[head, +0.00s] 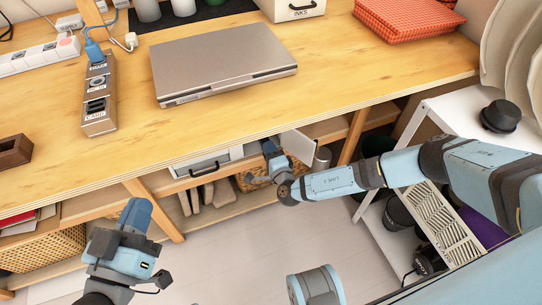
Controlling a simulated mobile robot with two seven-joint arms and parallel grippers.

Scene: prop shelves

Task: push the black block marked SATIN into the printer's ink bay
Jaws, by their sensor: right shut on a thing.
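My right gripper (272,160) reaches in from the right, under the table's front edge. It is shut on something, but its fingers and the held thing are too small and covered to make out. It is beside a grey-white unit with a dark handle (209,166), probably the printer, on the shelf below the table. A white panel (298,146) stands out just right of the gripper. I cannot make out the ink bay or any SATIN marking. My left gripper (136,214) is at lower left, above the floor and away from the unit. I cannot tell whether it is open.
Wicker baskets (45,250) stand on the lower shelf. A white rack (455,110) stands at right. The floor (235,245) between my arms is clear.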

